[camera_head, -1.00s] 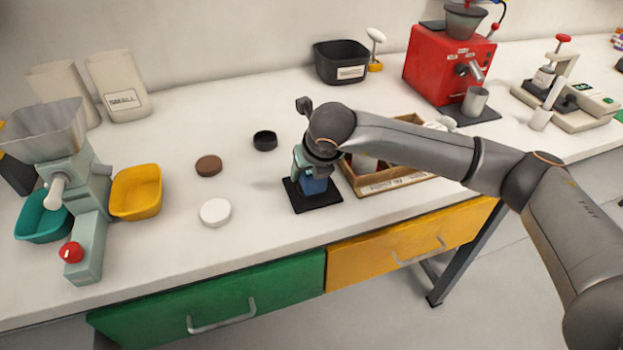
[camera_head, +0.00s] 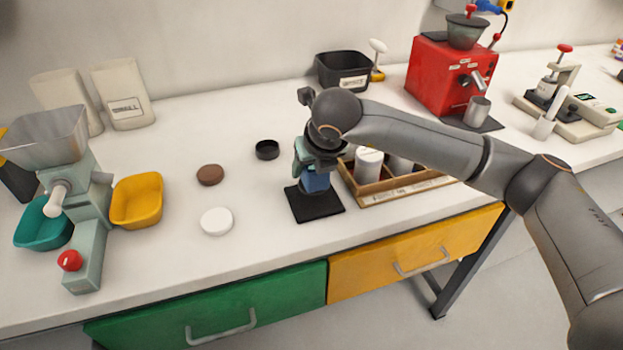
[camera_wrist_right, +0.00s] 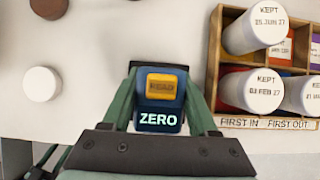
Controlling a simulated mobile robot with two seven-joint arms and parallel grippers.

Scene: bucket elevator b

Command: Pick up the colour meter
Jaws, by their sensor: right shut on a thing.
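The colour meter (camera_head: 316,182) is a small blue block. In the right wrist view its face (camera_wrist_right: 158,101) shows a yellow READ button and a ZERO display. My right gripper (camera_head: 312,166) is shut on it from above, with a green finger on each side in the wrist view (camera_wrist_right: 159,88). The meter is upright, over the black square mat (camera_head: 316,209), and seems slightly above it. The gripper and wrist hide its upper part in the head view.
A wooden tray (camera_head: 407,190) of white-lidded jars stands close to the right of the meter. A white disc (camera_head: 217,221), a brown disc (camera_head: 210,175) and a black ring (camera_head: 267,150) lie to the left. A yellow tray (camera_head: 137,200) is farther left.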

